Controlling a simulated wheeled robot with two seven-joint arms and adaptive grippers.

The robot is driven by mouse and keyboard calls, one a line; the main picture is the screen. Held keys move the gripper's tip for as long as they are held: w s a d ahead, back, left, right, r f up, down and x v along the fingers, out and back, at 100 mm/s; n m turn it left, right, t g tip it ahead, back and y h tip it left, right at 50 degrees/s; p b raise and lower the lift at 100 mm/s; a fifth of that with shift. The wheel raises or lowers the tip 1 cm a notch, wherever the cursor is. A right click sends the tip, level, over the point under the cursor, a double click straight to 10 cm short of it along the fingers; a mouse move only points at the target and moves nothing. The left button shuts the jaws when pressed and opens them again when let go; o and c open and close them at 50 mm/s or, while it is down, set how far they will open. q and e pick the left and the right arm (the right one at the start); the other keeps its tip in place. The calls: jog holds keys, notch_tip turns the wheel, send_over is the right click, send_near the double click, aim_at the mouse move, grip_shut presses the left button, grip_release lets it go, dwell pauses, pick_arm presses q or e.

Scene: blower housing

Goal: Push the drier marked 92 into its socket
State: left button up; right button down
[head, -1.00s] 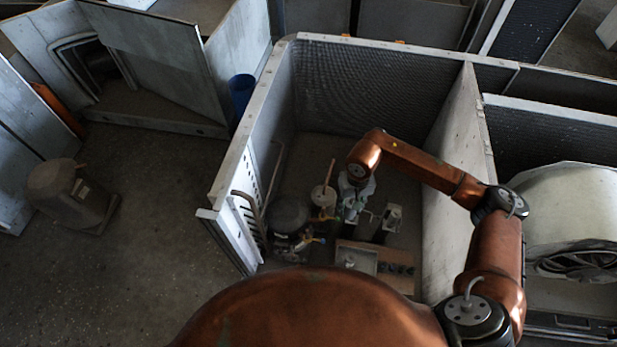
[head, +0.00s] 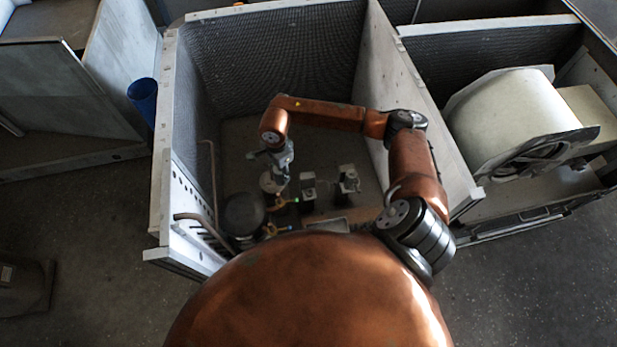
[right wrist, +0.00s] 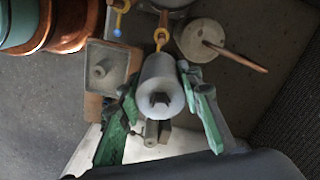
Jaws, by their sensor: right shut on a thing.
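My right gripper (head: 281,165) hangs inside the open-topped housing, beside a round pale can with a copper stub. In the right wrist view my right gripper (right wrist: 160,95) has its green-padded fingers on both sides of a pale grey cylinder (right wrist: 160,82), apparently the drier, and is shut on it. The cylinder's near end has a dark recess. I cannot read a 92 on it. A copper fitting with a yellow ring (right wrist: 161,38) shows just beyond its far end. I cannot tell whether this is the socket or whether they touch. My left gripper is not in view.
The pale can (right wrist: 203,41) stands close by. A dark round compressor (head: 244,214) and two black-based units (head: 308,190) (head: 347,187) stand on the floor. A square tray (right wrist: 107,68) lies left in the wrist view. Housing walls (head: 160,150) surround them; a blower (head: 515,115) is right.

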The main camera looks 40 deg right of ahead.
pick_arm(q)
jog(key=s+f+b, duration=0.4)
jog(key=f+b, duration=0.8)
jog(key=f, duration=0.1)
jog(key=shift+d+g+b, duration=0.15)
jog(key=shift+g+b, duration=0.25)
pick_arm(e)
jog(key=s+d+f+m, duration=0.1)
jog(key=d+f+m, duration=0.5)
jog(key=f+m, duration=0.5)
jog(key=d+f+m, duration=0.6)
jog(key=f+m, duration=0.4)
jog(key=m, duration=0.5)
jog(key=shift+s+f, duration=0.35)
jog(key=shift+f, duration=0.05)
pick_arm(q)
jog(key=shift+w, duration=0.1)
pick_arm(e)
jog(key=shift+f, duration=0.15)
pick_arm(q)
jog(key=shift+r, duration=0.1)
pick_arm(e)
jog(key=shift+f, duration=0.2)
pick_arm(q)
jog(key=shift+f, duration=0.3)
pick_arm(e)
jog(key=shift+f, duration=1)
